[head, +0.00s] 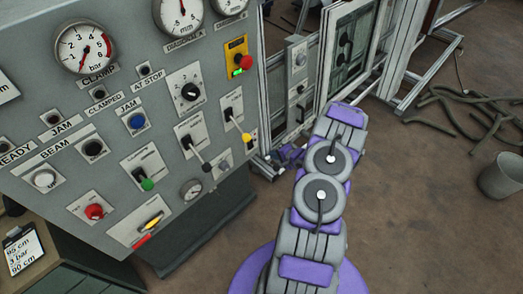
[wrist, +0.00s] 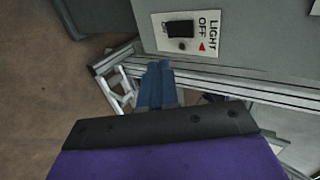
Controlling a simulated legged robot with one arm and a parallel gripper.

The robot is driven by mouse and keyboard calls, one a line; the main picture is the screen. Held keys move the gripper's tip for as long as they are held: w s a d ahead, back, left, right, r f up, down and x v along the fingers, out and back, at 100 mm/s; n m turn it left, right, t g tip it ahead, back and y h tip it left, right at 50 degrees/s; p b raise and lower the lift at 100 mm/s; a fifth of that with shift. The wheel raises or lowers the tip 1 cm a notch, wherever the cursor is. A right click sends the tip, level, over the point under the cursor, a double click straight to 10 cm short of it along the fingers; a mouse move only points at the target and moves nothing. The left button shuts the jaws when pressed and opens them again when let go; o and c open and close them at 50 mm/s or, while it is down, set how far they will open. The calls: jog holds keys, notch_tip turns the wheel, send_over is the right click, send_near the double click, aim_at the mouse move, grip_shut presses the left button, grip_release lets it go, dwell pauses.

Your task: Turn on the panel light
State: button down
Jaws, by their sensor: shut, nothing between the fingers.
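In the wrist view, a white plate labelled LIGHT and OFF (wrist: 199,46) is fixed to the grey panel. It carries a black rocker switch (wrist: 180,29) and a small dark round spot below it. A red triangle marks the plate beside the lettering. My gripper (wrist: 157,68) shows at the lower middle, its blue fingers together and empty. The fingertips appear below and left of the plate, apart from the switch in the picture. In the head view my purple and grey arm reaches towards the frame; the gripper and light switch cannot be made out there.
The control panel (head: 60,120) with gauges, knobs and levers fills the left of the head view. A metal-framed glass door (head: 347,50) stands beyond my arm. Hoses (head: 470,115) and a grey bucket (head: 502,176) are on the brown floor at right. An aluminium rail (wrist: 225,82) runs below the switch plate.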

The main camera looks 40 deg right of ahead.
jog(key=b, duration=0.3)
send_near(252, 147)
notch_tip(252, 147, down, 4)
jog(key=w, duration=0.2)
jog(key=shift+w+a+f+b, duration=0.1)
jog(key=shift+w+a+b, duration=0.05)
jog(key=shift+w, duration=0.6)
jog(key=shift+w+a+b, duration=0.1)
jog(key=shift+w+b, duration=0.05)
jog(key=shift+w, duration=0.65)
jog(key=shift+w+f, duration=0.15)
